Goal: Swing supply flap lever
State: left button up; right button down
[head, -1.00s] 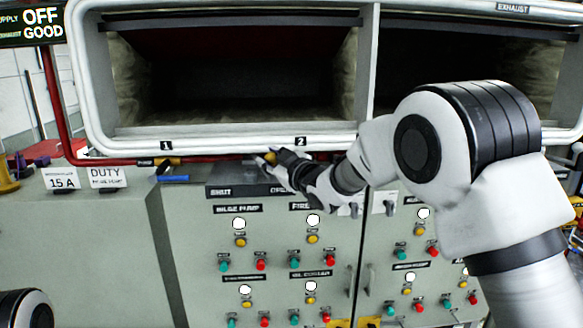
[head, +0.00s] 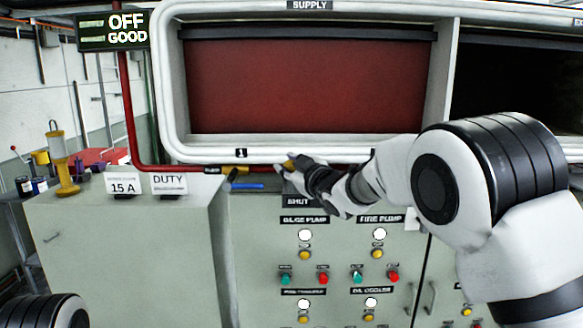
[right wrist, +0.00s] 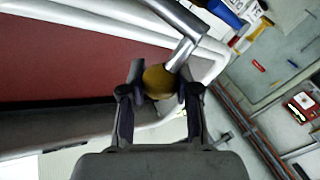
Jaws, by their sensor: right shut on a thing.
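My right gripper (head: 298,168) is shut on the yellow ball knob (right wrist: 158,82) of the flap lever. In the right wrist view the knob sits between both fingers, and the grey metal lever rod (right wrist: 185,50) runs up from it. In the head view the gripper is just above the SHUT label (head: 297,201), below the SUPPLY opening's white frame. My arm covers the area right of that label. A dark red panel (head: 305,85) fills the SUPPLY opening. My left gripper is out of view; only part of my left arm shows at the bottom left.
The display (head: 113,31) reads OFF above GOOD. A red pipe (head: 128,110) runs down and along under the frame. Below is a grey cabinet (head: 260,262) with lamps and buttons. DUTY (head: 169,183) and 15 A signs stand on the left cabinet.

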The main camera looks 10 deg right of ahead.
jog(key=shift+w+a, duration=0.2)
jog(key=shift+a, duration=0.05)
jog(key=c, duration=1.2)
grip_release()
jog(key=o, duration=0.4)
jog(key=shift+w+a+f, duration=0.1)
jog(key=shift+w+a, duration=0.05)
jog(key=v, duration=1.2)
